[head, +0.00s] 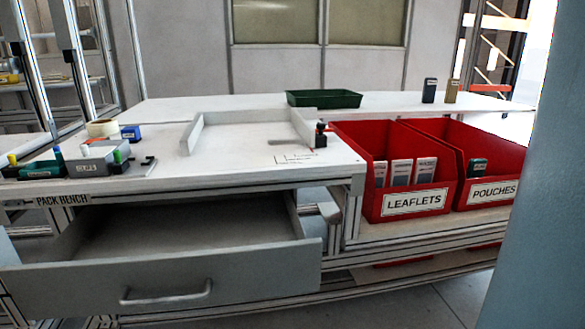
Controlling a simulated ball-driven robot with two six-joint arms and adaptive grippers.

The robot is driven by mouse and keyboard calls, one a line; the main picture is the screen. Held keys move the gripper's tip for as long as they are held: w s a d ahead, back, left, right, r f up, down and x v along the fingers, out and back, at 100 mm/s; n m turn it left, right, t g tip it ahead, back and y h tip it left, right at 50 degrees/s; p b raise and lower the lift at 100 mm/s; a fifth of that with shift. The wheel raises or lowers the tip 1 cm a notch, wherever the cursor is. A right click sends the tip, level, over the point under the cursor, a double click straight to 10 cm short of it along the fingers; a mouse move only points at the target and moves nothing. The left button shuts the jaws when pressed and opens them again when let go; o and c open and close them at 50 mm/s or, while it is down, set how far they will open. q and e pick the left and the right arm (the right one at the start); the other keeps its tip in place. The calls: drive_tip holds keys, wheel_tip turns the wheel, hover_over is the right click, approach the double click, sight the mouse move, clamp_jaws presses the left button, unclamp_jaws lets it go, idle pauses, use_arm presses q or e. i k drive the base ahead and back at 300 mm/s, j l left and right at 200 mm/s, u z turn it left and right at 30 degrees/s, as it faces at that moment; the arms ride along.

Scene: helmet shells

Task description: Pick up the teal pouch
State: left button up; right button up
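A red bin labelled POUCHES (508,190) stands at the right of the bench. Inside it stands one small dark grey-teal packet with a pale label (477,169), near the front left. At this size I cannot tell for sure that it is the teal pouch. Another dark packet (429,90) and a tan packet (451,91) stand upright on the white surface behind the bins. The inside of the pouches bin is partly hidden by its front wall. Neither of my grippers is in view.
A red LEAFLETS bin (402,204) holds several packets left of the pouches bin. A grey drawer (170,282) stands open below the pack bench (240,160). A green tray (323,98) sits behind. A blue-grey surface fills the right edge. The bench middle is mostly clear.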

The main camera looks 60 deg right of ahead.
sight(477, 167)
drive_tip(key=z, duration=2.95)
drive_tip(key=i+u, duration=0.1)
drive_tip(key=u, duration=0.4)
